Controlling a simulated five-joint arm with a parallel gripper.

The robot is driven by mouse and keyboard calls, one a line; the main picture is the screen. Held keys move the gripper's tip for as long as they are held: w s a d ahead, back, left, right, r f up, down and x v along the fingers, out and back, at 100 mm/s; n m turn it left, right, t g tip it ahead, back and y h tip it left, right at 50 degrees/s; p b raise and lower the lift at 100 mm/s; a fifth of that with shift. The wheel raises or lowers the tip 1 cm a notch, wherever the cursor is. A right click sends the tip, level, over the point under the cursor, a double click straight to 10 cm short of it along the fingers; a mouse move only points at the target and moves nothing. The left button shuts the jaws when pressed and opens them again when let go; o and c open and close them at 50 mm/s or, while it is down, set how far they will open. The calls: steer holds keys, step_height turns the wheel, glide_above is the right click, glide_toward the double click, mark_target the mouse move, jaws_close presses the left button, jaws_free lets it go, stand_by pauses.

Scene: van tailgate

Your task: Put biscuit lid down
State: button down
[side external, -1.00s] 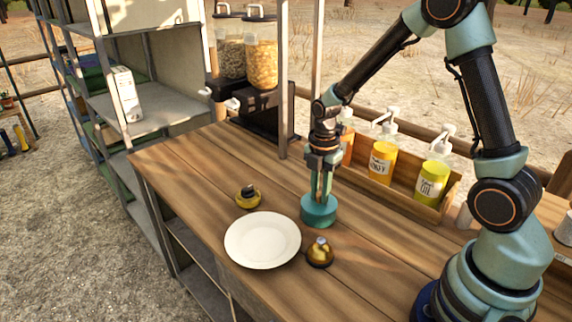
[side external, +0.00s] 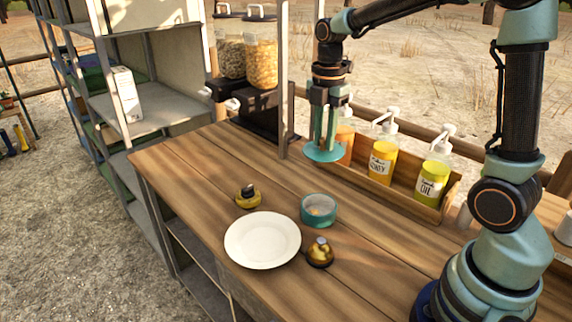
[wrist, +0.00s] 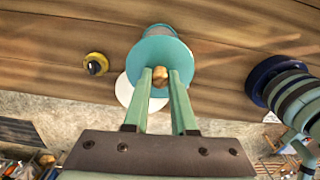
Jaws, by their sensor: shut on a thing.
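The teal biscuit lid (side external: 324,152) hangs level in the air, held by my gripper (side external: 322,135), which is shut on its wooden knob (wrist: 160,76). The lid disc also shows in the wrist view (wrist: 163,52). The open teal tin (side external: 318,212) stands on the wooden table below the lid, apart from it, with something pale yellowish inside. In the wrist view the lid covers most of the tin.
A white plate (side external: 262,240) lies left of and in front of the tin. A yellow and black item (side external: 248,196) and a brass dome-shaped item (side external: 320,252) are close by. A wooden rack (side external: 400,185) of pump bottles lines the back edge. The table's left end (side external: 175,160) is clear.

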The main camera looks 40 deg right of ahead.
mark_target(324, 138)
step_height(324, 138, up, 4)
steer(key=shift+r, duration=0.1)
steer(key=shift+w+r, duration=0.15)
steer(key=shift+r, duration=0.1)
steer(key=shift+w+d, duration=0.1)
steer(key=shift+w, duration=0.25)
steer(key=w+d+f, duration=0.2)
steer(key=w+f, duration=0.2)
steer(key=w, duration=0.7)
steer(key=shift+m, duration=0.4)
step_height(324, 138, down, 20)
steer(key=shift+s+a+r, duration=0.1)
steer(key=shift+a+r, duration=0.05)
